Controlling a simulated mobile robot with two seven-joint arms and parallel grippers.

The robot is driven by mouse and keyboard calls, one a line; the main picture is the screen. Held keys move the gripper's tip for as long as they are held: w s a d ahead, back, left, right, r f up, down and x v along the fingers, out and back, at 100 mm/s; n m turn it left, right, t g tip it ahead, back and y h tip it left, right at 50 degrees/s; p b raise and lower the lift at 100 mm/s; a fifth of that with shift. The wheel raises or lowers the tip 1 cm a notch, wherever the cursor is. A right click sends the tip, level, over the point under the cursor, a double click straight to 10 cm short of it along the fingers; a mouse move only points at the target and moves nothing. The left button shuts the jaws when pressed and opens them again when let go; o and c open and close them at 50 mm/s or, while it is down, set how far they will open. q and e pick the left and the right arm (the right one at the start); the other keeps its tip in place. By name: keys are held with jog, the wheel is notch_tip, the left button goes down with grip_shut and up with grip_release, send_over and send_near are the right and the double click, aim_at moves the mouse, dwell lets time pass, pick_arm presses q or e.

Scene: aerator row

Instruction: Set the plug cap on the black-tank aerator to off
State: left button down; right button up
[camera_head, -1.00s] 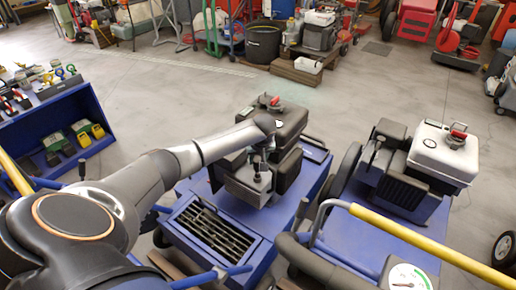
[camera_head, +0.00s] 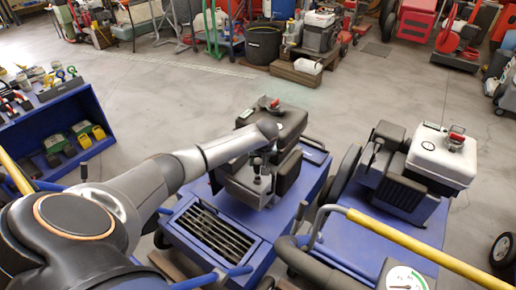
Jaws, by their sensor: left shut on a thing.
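The black-tank aerator is the left one of two blue machines, with a black fuel tank (camera_head: 288,120) and a red-handled cap on top. Its engine sits on a blue deck (camera_head: 285,210) behind a dark grille. My left arm reaches over from the left, and my left gripper (camera_head: 258,176) points down at the grey front of this engine. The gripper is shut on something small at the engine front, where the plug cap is. The cap is mostly hidden by the fingers, so its exact seating cannot be told. My right gripper is not in view.
A similar aerator with a white tank (camera_head: 440,150) stands close on the right, with a yellow bar and a gauge (camera_head: 405,278) in front. A blue shelf (camera_head: 62,118) with tools stands at the left.

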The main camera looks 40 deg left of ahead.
pick_arm(q)
jog(key=shift+r+p, duration=0.15)
jog(key=shift+p, duration=0.15)
jog(key=shift+d+r+y+p, duration=0.2)
jog(key=shift+y+p, duration=0.3)
jog(key=shift+p, duration=0.55)
jog(key=shift+d+r+y+p, duration=0.35)
jog(key=shift+y+p, duration=0.45)
jog(key=shift+p, duration=0.1)
jog(key=shift+d+r+m+y, duration=0.15)
jog(key=shift+d+m+y, duration=0.15)
jog(key=shift+y, duration=0.3)
jog(key=shift+w+d+r+y+b, duration=0.1)
jog(key=shift+d+r+y+b, duration=0.3)
jog(key=shift+y, duration=0.9)
jog(key=shift+d+r, duration=0.1)
